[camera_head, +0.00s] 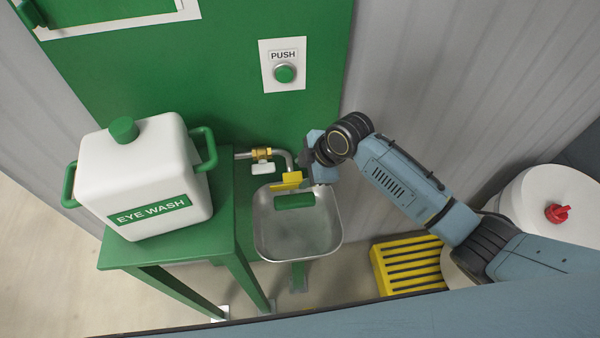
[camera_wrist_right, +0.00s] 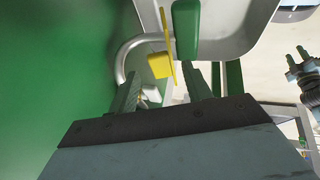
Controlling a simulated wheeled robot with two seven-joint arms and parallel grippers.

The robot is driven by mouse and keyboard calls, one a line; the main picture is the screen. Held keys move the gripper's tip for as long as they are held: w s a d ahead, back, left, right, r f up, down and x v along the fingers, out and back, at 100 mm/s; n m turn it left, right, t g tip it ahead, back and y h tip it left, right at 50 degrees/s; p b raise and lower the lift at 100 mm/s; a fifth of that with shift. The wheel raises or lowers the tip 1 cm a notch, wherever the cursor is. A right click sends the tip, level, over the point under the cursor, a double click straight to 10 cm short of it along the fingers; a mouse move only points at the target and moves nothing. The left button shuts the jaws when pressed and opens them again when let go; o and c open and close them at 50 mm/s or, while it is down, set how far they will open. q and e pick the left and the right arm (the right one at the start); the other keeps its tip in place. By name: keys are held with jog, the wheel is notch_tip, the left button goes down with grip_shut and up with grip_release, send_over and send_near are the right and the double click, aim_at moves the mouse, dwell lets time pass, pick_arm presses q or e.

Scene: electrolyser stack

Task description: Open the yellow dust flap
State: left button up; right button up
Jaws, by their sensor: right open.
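The yellow dust flap (camera_head: 287,181) is at the back rim of the steel eye-wash basin (camera_head: 262,236), beside a green spray head (camera_head: 294,201). In the right wrist view the flap (camera_wrist_right: 168,42) shows nearly edge-on, with a yellow block (camera_wrist_right: 159,65) at its lower end. My right gripper (camera_head: 306,172) is just right of the flap in the head view. It is open and empty, its two fingers (camera_wrist_right: 164,88) pointing toward the flap with a visible gap. My left gripper (camera_wrist_right: 297,64) shows small at the right of the wrist view, its fingers apart.
A bent pipe with a brass valve (camera_head: 261,154) runs behind the basin. A white eye-wash tank (camera_head: 140,180) stands on a green stand (camera_head: 222,220) at left. A green panel with a PUSH button (camera_head: 285,73) is behind. A yellow grate (camera_head: 408,265) and white drum (camera_head: 555,205) are at right.

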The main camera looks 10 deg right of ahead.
aim_at(296, 172)
jog(key=shift+x, duration=1.3)
jog(key=c, duration=0.9)
jog(key=shift+w+g, duration=0.45)
jog(key=shift+g, duration=0.05)
jog(key=shift+w+f+g+b, duration=0.1)
jog(key=shift+w+g+b, duration=0.15)
jog(key=shift+g+b, duration=0.15)
jog(key=shift+w+f+m+g+b, duration=0.25)
jog(key=shift+w+g+b, duration=0.2)
jog(key=shift+g+b, duration=0.25)
jog(key=shift+w+r+g+b, duration=0.1)
jog(key=shift+w+g+b, duration=0.1)
jog(key=shift+g+b, duration=0.25)
